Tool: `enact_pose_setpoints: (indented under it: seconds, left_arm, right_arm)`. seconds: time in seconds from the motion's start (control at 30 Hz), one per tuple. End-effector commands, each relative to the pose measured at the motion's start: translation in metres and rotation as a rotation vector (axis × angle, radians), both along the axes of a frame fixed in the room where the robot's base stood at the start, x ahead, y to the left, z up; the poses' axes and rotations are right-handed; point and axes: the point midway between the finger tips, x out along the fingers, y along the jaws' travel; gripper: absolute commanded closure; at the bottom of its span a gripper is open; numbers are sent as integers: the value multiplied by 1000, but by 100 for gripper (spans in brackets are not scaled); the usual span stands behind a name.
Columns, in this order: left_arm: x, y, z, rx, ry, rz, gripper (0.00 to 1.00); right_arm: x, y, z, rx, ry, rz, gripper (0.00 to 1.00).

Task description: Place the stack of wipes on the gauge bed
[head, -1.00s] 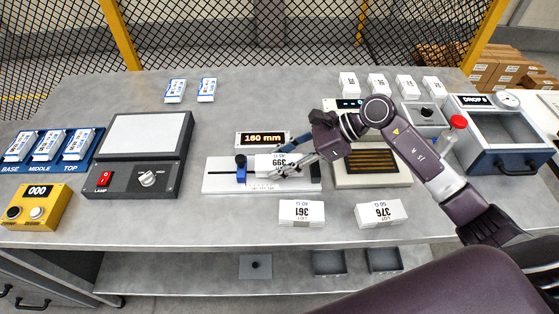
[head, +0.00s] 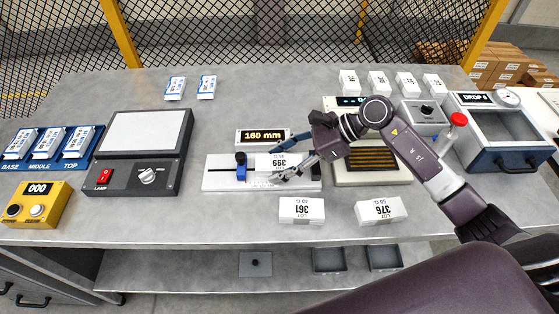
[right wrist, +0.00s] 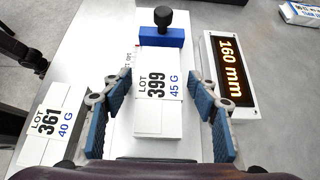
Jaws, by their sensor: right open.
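A white stack of wipes labelled LOT 399, 45 G (head: 267,161) lies on the white gauge bed (head: 222,183), close to the blue slider block (head: 241,165). In the right wrist view the stack (right wrist: 157,122) lies label up, its far end at or very near the blue block (right wrist: 160,37). My right gripper (right wrist: 160,85) is open, with one blue-padded finger on each side of the stack and gaps visible on both sides. In the head view the right gripper (head: 279,163) partly hides the stack's right end.
The gauge display (head: 262,136) behind the bed reads 160 mm. White stacks LOT 361 (head: 301,211) and LOT 376 (head: 381,211) lie in front. A dark slotted plate (head: 378,160) stands right of the bed. A lamp box (head: 139,176) is at left, with clear tabletop between.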

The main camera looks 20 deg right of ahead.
Motion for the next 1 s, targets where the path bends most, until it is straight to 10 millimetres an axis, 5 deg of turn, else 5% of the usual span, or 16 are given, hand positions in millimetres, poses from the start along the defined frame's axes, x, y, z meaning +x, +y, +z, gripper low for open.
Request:
enact_pose_setpoints:
  seconds: [0.6,1.0]
  left_arm:
    - [-1,-1,-31,-1,1,-2,0]
    - [-1,-1,-32,-1,1,-2,0]
  right_arm:
    - [-23,-84,64,-2,-1,-2,46]
    - [-26,-92,75,0,1,1,46]
